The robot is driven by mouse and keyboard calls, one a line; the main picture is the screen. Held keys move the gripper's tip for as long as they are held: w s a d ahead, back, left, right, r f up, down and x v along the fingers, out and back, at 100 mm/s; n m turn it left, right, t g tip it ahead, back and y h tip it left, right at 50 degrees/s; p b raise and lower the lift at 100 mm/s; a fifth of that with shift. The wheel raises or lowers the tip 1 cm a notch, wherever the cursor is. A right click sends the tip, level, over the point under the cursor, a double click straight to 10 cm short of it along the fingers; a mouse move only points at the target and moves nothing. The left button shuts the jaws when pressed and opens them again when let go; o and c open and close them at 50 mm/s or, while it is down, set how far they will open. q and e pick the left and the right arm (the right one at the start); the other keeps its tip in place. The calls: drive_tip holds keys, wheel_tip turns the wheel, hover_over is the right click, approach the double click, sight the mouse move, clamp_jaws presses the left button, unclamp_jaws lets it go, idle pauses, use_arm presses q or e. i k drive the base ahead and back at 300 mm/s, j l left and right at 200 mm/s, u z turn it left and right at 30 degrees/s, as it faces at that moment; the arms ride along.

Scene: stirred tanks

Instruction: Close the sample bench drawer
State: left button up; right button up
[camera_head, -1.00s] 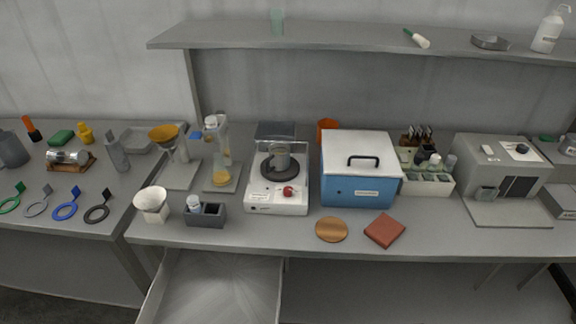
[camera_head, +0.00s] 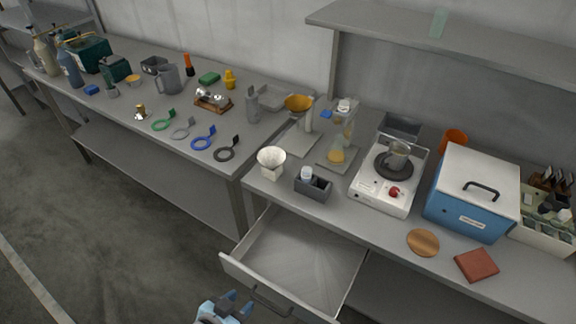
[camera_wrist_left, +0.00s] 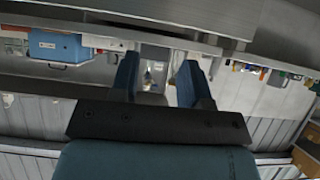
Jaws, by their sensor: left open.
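The sample bench drawer (camera_head: 303,257) is pulled out from under the bench and looks empty inside. Its front panel (camera_head: 277,292) carries a dark bar handle (camera_head: 269,301). My left gripper (camera_head: 236,303) is at the bottom of the head view, just left of the handle and apart from the drawer front as far as I can tell. Its two blue fingers are spread in the left wrist view (camera_wrist_left: 158,82), with nothing between them. My right gripper does not show.
The sample bench top (camera_head: 375,235) holds a hot plate (camera_head: 391,178), a blue box with a white lid (camera_head: 472,197), a cork disc (camera_head: 423,242) and a red-brown pad (camera_head: 477,264). A second bench (camera_head: 150,128) stands left with ring tools and bottles. The floor (camera_head: 130,240) left of the drawer is clear.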

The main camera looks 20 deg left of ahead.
sight(308, 269)
drive_tip(key=k+j+u, duration=0.2)
drive_tip(key=u, duration=0.3)
drive_tip(key=j+z, duration=0.15)
drive_tip(key=z, duration=0.3)
drive_tip(key=i+j+z, duration=0.1)
drive_tip(key=z, duration=0.3)
drive_tip(key=j+z, duration=0.15)
drive_tip(key=z, duration=0.3)
drive_tip(key=j+z, duration=0.2)
drive_tip(key=j, duration=0.15)
drive_tip(key=k+j+z, duration=0.2)
drive_tip(key=j+z, duration=0.2)
drive_tip(key=j, duration=0.25)
drive_tip(key=k+j+z, duration=0.1)
drive_tip(key=j, duration=0.25)
drive_tip(key=k+j+z, duration=0.2)
drive_tip(key=k+j, duration=0.15)
drive_tip(key=j, duration=0.25)
drive_tip(key=k+j, duration=0.15)
drive_tip(key=j, duration=0.15)
drive_tip(key=k+j, duration=0.15)
drive_tip(key=j, duration=0.2)
drive_tip(key=k+j, duration=0.15)
drive_tip(key=j, duration=0.15)
drive_tip(key=i+l, duration=0.25)
drive_tip(key=i, duration=0.25)
drive_tip(key=l+z, duration=0.05)
